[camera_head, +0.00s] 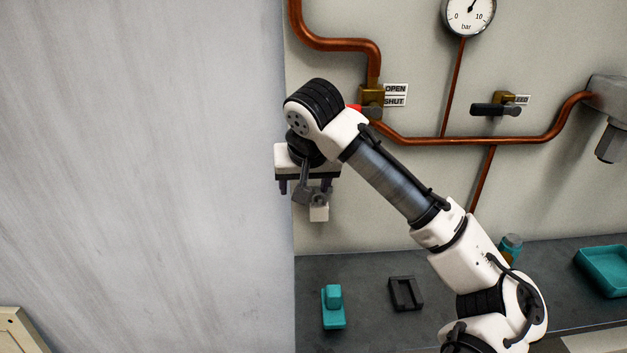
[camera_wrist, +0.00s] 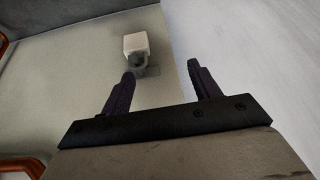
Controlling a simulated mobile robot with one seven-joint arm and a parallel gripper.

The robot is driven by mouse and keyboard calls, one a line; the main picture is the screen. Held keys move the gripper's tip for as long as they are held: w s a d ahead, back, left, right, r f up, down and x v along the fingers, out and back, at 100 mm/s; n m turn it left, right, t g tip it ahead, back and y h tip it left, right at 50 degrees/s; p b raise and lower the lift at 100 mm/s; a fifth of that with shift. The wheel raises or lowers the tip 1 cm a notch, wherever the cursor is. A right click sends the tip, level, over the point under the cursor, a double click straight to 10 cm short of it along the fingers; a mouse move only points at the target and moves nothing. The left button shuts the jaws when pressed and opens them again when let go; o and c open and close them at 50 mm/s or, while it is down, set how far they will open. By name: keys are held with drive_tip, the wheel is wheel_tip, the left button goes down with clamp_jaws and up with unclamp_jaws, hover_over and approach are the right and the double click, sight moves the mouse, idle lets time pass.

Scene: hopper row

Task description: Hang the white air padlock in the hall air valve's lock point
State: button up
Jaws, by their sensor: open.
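The white padlock (camera_head: 319,211) is a small block with a grey shackle, low on the wall near the grey panel's edge. It also shows in the wrist view (camera_wrist: 136,42), just beyond the left fingertip. What supports it is unclear. My gripper (camera_head: 305,187) points down, just above and left of the padlock. In the wrist view its two dark fingers (camera_wrist: 161,72) are spread with nothing between them. A brass valve (camera_head: 372,97) with a red handle, partly behind my arm, sits on the copper pipe beside OPEN and SHUT labels. Its lock point cannot be made out.
A large grey panel (camera_head: 140,170) fills the left. A second valve with a black handle (camera_head: 495,109) and a gauge (camera_head: 468,15) are at right. The dark bench holds a teal block (camera_head: 333,309), a black holder (camera_head: 405,293) and a teal tray (camera_head: 603,268).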

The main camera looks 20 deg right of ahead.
sight(320, 199)
drive_tip(key=d, duration=0.1)
drive_tip(key=s, duration=0.1)
drive_tip(key=d+g, duration=0.1)
drive_tip(key=shift+s+d+f+m, duration=0.2)
drive_tip(key=shift+d+f+m, duration=0.05)
drive_tip(key=shift+d+m, duration=0.15)
drive_tip(key=p+x, duration=0.1)
drive_tip(key=x, duration=0.6)
drive_tip(key=shift+d+f, duration=0.1)
drive_tip(key=shift+c, duration=0.3)
drive_tip(key=c, duration=0.9)
drive_tip(key=o, duration=0.9)
drive_tip(key=shift+o, duration=0.2)
